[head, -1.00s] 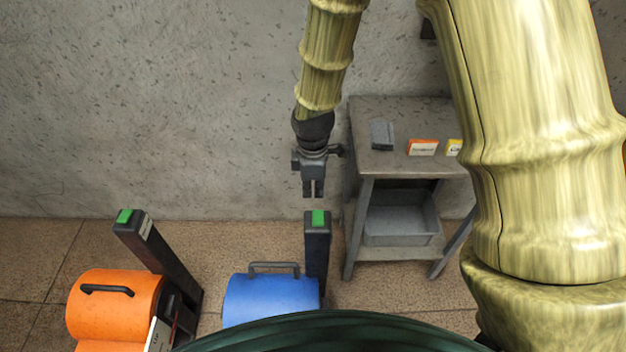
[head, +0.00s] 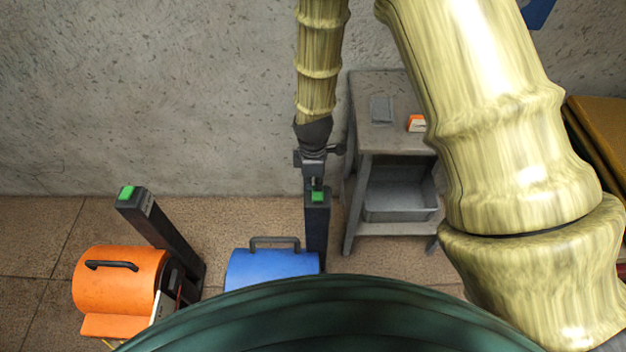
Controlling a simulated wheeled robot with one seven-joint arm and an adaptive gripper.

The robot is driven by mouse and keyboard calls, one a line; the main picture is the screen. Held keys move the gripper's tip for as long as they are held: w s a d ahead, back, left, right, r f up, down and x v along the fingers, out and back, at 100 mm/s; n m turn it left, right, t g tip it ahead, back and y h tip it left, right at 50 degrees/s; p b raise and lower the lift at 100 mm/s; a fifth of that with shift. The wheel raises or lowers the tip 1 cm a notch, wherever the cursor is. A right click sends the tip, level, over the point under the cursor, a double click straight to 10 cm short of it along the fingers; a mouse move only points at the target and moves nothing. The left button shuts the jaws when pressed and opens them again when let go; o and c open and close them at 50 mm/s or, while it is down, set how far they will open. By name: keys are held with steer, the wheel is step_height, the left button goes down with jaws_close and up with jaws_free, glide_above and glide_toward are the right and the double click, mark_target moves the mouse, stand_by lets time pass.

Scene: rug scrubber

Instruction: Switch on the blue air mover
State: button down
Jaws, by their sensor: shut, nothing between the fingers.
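The blue air mover (head: 271,268) stands on the floor at the lower middle, with a dark handle on top. Its lower part is hidden behind my own green body. A dark post (head: 317,228) rises at its right side, with a green switch (head: 318,196) on top. My gripper (head: 315,186) points down, shut and empty, right at the top of the post. Its fingertips overlap the far edge of the green switch in the picture. I cannot tell whether they touch or press it.
An orange machine (head: 118,279) with its own dark post and green switch (head: 127,192) stands at left. A grey table (head: 363,84) with a grey bin (head: 400,200) below stands just right of my gripper. The wall is behind. Floor between the machines is clear.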

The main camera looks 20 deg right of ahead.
stand_by(0.3)
steer(key=shift+w+f+g+p, duration=0.15)
steer(key=shift+g+p, duration=0.15)
steer(key=shift+p, duration=0.15)
steer(key=shift+f, duration=0.15)
steer(key=shift+s+a, duration=0.1)
steer(key=shift+s, duration=0.15)
steer(key=shift+s+a+r+p, duration=0.15)
steer(key=shift+s+r+p, duration=0.15)
steer(key=shift+s, duration=0.25)
steer(key=shift+r, duration=0.1)
